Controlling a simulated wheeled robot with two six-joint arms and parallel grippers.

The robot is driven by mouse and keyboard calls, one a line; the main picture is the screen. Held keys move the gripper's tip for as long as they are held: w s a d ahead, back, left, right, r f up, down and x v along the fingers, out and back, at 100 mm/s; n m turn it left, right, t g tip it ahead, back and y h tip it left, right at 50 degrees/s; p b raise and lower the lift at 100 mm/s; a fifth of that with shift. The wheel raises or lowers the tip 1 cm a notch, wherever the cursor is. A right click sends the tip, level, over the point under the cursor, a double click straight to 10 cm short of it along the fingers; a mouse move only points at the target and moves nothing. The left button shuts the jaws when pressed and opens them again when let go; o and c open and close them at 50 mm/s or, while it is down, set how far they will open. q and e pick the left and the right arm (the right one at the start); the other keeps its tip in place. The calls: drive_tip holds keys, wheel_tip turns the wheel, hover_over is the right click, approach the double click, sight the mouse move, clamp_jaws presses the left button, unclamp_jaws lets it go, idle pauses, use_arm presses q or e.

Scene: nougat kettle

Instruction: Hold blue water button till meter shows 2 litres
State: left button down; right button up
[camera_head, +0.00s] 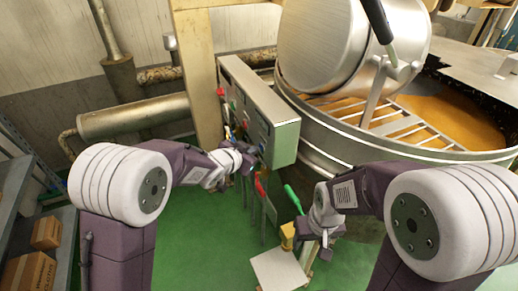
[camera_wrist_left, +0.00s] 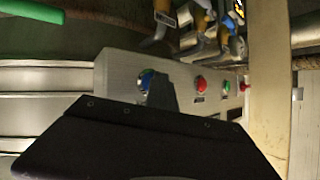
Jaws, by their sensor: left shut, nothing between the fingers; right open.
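The grey control box (camera_head: 272,115) stands on a post in the middle of the head view. In the left wrist view its button face (camera_wrist_left: 118,68) carries a blue button (camera_wrist_left: 146,78), a red button (camera_wrist_left: 200,84) and a green button (camera_wrist_left: 226,87). My left gripper (camera_head: 249,154) is shut and empty at this face. Its dark fingertip (camera_wrist_left: 161,90) covers part of the blue button; I cannot tell whether it touches or presses. I cannot read a meter in either view. My right gripper (camera_head: 325,243) is open, low and right of the box.
A large steel kettle (camera_head: 330,150) with a grated rim is at the right. Tools with red (camera_head: 260,186) and green (camera_head: 293,199) handles hang below the box. A pale board (camera_head: 279,270) and a yellow object (camera_head: 288,234) are near my right gripper. Shelves with cartons (camera_head: 27,272) stand left.

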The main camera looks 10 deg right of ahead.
idle(0.4)
use_arm(q)
drive_tip(key=shift+s+a, duration=0.25)
drive_tip(key=shift+a, duration=0.6)
drive_tip(key=shift+s+a+p, duration=0.25)
drive_tip(key=shift+a+p, duration=0.1)
drive_tip(key=shift+a, duration=0.45)
drive_tip(key=shift+s+a+p, duration=0.3)
drive_tip(key=shift+a, duration=0.5)
drive_tip(key=shift+s+a+p, duration=0.25)
drive_tip(key=shift+a+p, duration=0.1)
drive_tip(key=shift+a, duration=0.45)
